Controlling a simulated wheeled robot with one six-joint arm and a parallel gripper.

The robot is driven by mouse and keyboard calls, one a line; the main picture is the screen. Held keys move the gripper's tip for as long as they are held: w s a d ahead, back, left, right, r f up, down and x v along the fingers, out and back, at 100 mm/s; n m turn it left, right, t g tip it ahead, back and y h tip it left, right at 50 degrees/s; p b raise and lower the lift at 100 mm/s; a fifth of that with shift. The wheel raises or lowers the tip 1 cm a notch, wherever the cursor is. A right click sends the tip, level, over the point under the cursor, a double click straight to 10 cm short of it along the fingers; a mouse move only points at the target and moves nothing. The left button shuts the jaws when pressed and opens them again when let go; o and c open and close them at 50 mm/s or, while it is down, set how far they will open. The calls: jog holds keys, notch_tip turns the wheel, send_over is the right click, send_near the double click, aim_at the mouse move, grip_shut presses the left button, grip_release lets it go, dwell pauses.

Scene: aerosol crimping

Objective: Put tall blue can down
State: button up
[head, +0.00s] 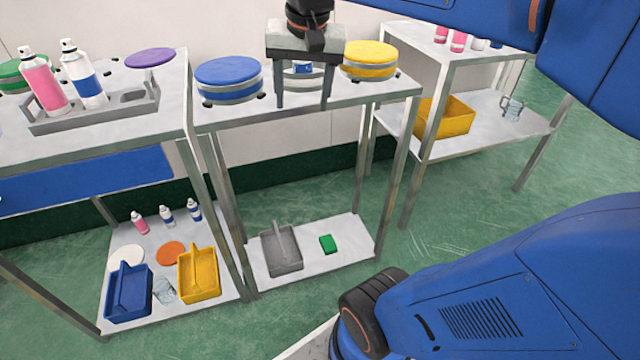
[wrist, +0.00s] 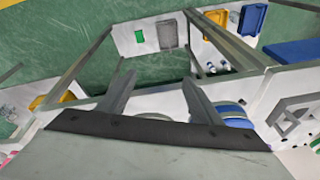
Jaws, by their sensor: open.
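A tall white can with a blue band (head: 84,80) stands in a grey holder (head: 95,118) on the left table, beside a tall pink can (head: 43,82). My gripper (head: 304,98) is over the middle table, between the blue and yellow round stands, far to the right of that holder. Its two fingers are apart. A small blue and white patch (head: 302,68) shows between them just under the palm; I cannot tell what it belongs to. In the wrist view, my gripper (wrist: 159,82) is open, with no can visible between the fingertips.
A blue round stand (head: 229,72) and a yellow one (head: 370,52) flank my gripper. A purple disc (head: 149,57) lies on the left table. Shelves below hold caddies, including a grey one (head: 282,250), small cans and a green block (head: 328,244). A yellow bin (head: 443,117) is at right.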

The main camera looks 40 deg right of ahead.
jog(key=s+a+f+n+t, duration=0.1)
jog(key=s+a+f+n, duration=0.1)
jog(key=s+f, duration=0.3)
jog(key=s+a+f+n, duration=0.1)
jog(key=s+f+n, duration=0.4)
jog(key=f, duration=0.5)
jog(key=shift+s+a+f+t+y, duration=0.2)
jog(key=shift+s+a+t+y, duration=0.2)
jog(key=shift+s, duration=0.4)
